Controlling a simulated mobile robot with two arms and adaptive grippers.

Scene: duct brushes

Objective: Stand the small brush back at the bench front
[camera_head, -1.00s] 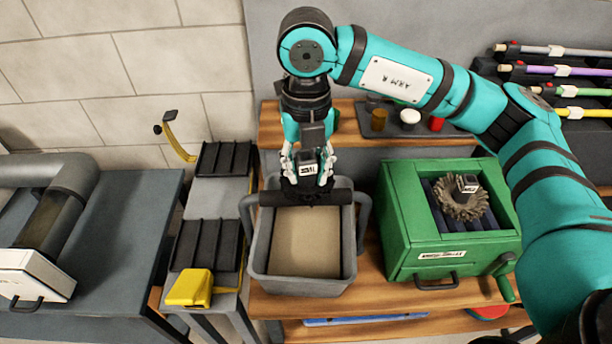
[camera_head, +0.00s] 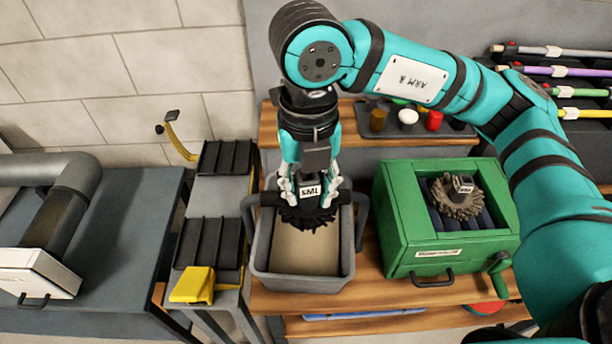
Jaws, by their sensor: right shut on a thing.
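My right gripper (camera_head: 311,188) is shut on the small brush (camera_head: 307,216), which has a dark bristle ring and a white label on its dark hub. The brush hangs bristles down over the back part of the grey bin (camera_head: 302,284), whose inside is tan. Whether its bristles touch anything in the bin cannot be told. The wooden bench front (camera_head: 385,291) shows bare between the bin and the green box. My left gripper is not in view.
A green box (camera_head: 405,225) with a crank holds another brush (camera_head: 456,197) on dark rollers. Small coloured pots (camera_head: 408,117) stand on the back shelf. Coloured rods (camera_head: 568,92) lie in a rack at right. A yellow-and-black stand (camera_head: 208,245) and a duct pipe (camera_head: 55,215) are at left.

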